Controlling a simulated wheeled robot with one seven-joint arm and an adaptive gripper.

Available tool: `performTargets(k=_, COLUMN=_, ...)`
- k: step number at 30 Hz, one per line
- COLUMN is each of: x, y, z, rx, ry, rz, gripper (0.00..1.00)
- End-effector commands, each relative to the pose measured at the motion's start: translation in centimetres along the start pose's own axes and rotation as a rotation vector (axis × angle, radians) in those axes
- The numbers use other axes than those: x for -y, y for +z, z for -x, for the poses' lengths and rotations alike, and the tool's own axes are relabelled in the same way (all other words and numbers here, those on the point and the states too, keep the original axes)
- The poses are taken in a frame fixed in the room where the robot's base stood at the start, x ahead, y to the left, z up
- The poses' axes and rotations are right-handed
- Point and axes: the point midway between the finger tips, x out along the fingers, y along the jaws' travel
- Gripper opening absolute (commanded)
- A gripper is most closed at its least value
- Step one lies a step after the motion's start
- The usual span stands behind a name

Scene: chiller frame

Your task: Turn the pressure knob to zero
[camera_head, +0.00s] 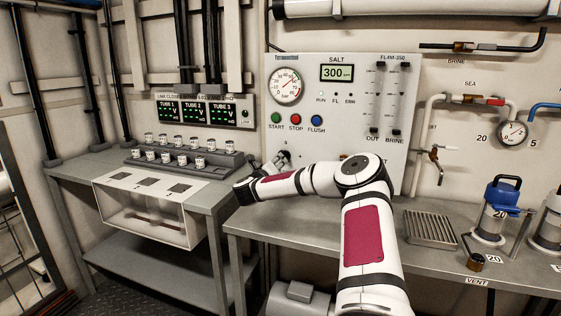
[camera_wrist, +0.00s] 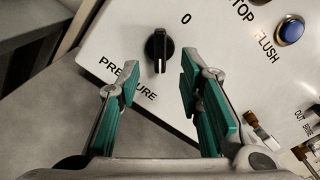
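The black pressure knob (camera_wrist: 159,46) sits on the white panel between the printed "0" (camera_wrist: 185,18) and the word "PRESSURE" (camera_wrist: 127,79). Its grip bar runs nearly straight up and down in the wrist view, not in line with the "0", which lies up and to the right. My gripper (camera_wrist: 152,82) is open, with one green-padded finger on each side, just short of the knob and apart from it.
The blue FLUSH button (camera_wrist: 290,30) is right of the knob in the wrist view. Green START (camera_head: 276,118) and red STOP (camera_head: 296,119) buttons are above my gripper. Brass fittings (camera_wrist: 265,138) stand at the lower right. A vial rack (camera_head: 182,155) stands to the left.

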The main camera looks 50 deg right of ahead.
Motion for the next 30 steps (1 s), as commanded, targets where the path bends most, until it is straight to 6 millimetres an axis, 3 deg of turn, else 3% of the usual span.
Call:
performTargets(k=3, x=-0.1, y=-0.1, z=-2.3, rx=-0.002, ry=-0.002, rz=-0.002, gripper=0.33)
performTargets(k=9, x=-0.1, y=0.0, z=-4.8, rx=-0.001, ry=-0.001, rz=0.0, gripper=0.33)
performTargets(k=23, x=0.0, y=0.0, z=-5.9, rx=0.001, ry=0.001, rz=0.001, gripper=0.33)
performTargets(k=27, x=0.0, y=0.0, z=-5.9, rx=0.001, ry=0.001, rz=0.001, gripper=0.04)
performTargets(k=30, x=0.0, y=0.0, z=-5.9, rx=0.001, ry=0.001, rz=0.001, gripper=0.0)
